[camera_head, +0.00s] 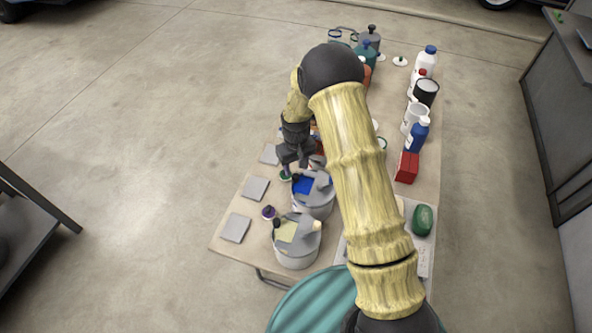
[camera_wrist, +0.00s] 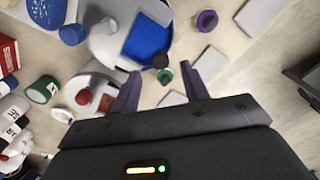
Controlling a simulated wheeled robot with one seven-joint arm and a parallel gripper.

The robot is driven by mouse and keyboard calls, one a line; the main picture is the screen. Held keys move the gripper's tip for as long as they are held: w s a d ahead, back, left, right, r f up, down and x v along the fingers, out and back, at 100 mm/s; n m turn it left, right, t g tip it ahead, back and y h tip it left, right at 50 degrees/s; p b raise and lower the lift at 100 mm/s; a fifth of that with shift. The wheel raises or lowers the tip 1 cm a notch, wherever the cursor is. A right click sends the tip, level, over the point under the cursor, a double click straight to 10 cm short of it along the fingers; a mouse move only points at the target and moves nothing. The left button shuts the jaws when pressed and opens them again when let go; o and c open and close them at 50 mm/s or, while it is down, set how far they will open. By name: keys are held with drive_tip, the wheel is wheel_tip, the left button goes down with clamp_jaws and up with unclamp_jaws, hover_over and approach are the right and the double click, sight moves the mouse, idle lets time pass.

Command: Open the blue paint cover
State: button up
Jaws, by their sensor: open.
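The blue paint container (camera_head: 313,205) is a round grey-white tub near the front left of the table. Its top shows a blue square (camera_head: 303,185) and a pale raised piece; it also shows in the wrist view (camera_wrist: 103,45). A small black knob (camera_wrist: 160,61) sits at the tub's edge beside the blue square. My gripper (camera_head: 291,163) is open and empty just behind and left of this tub. In the wrist view the open fingers (camera_wrist: 158,76) point towards the knob and a small green-rimmed cap (camera_wrist: 165,77). Whether a finger touches either cannot be told.
A similar tub with a yellow square (camera_head: 297,247) stands in front. A purple cap (camera_head: 268,212) and grey square plates (camera_head: 255,189) lie along the left edge. Bottles, cans and a red box (camera_head: 407,167) line the right side. My arm hides the table's middle.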

sight(296, 175)
drive_tip(key=shift+f+p, duration=0.4)
drive_tip(key=shift+f, duration=1.5)
clamp_jaws()
